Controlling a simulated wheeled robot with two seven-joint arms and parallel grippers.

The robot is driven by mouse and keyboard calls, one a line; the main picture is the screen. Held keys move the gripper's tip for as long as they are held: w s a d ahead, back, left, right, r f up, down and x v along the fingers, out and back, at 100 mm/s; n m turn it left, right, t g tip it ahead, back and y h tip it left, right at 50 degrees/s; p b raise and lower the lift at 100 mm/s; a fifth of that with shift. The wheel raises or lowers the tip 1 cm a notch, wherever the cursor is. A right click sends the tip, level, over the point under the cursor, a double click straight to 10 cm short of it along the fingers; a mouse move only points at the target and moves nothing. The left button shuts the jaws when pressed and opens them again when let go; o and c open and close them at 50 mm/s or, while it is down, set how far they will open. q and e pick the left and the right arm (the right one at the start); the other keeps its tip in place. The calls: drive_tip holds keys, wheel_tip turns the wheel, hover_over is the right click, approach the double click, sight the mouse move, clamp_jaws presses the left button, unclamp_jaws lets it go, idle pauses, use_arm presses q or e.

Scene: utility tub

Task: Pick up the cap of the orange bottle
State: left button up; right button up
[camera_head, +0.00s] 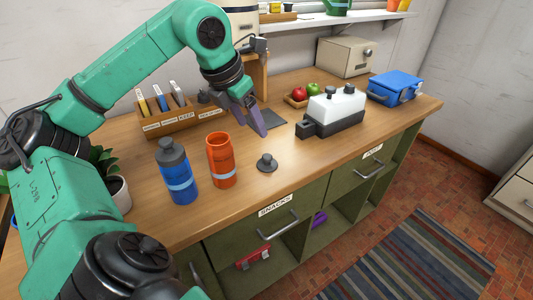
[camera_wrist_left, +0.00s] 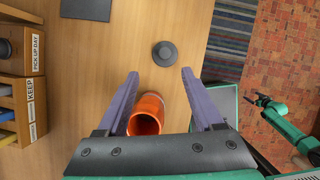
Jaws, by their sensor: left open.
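The orange bottle (camera_head: 221,162) stands upright and open-topped on the wooden counter. A dark grey round cap with a knob (camera_head: 267,163) lies on the counter just right of it, apart from it. In the left wrist view the cap (camera_wrist_left: 164,53) lies beyond the fingertips, and the orange bottle (camera_wrist_left: 148,112) is between the fingers, lower down in the picture. My left gripper (camera_head: 252,120) is open and empty, above the counter behind the cap and bottle. A teal arm with a dark end shows small at the right of the wrist view; its jaws are unclear.
A blue bottle (camera_head: 176,172) with its grey cap on stands left of the orange one. Behind are a wooden organizer (camera_head: 182,120), a dark mat (camera_head: 266,124), a white and black appliance (camera_head: 334,112) and a blue box (camera_head: 394,88). The counter right of the cap is clear.

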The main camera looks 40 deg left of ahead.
sight(267, 156)
use_arm(q)
drive_tip(key=x, duration=0.7)
drive_tip(key=d+x, duration=0.1)
drive_tip(key=x, duration=0.3)
drive_tip(key=shift+s, duration=0.2)
drive_tip(key=shift+w+f, duration=0.1)
drive_tip(key=shift+f, duration=0.3)
drive_tip(key=shift+w+f, duration=0.1)
drive_tip(key=shift+f, duration=0.05)
drive_tip(key=c, duration=1)
clamp_jaws()
use_arm(e)
drive_tip(key=s, duration=0.1)
drive_tip(key=s+d, duration=0.2)
drive_tip(key=shift+s+d+f, duration=0.1)
drive_tip(key=shift+d+f, duration=0.1)
drive_tip(key=shift+f, duration=0.1)
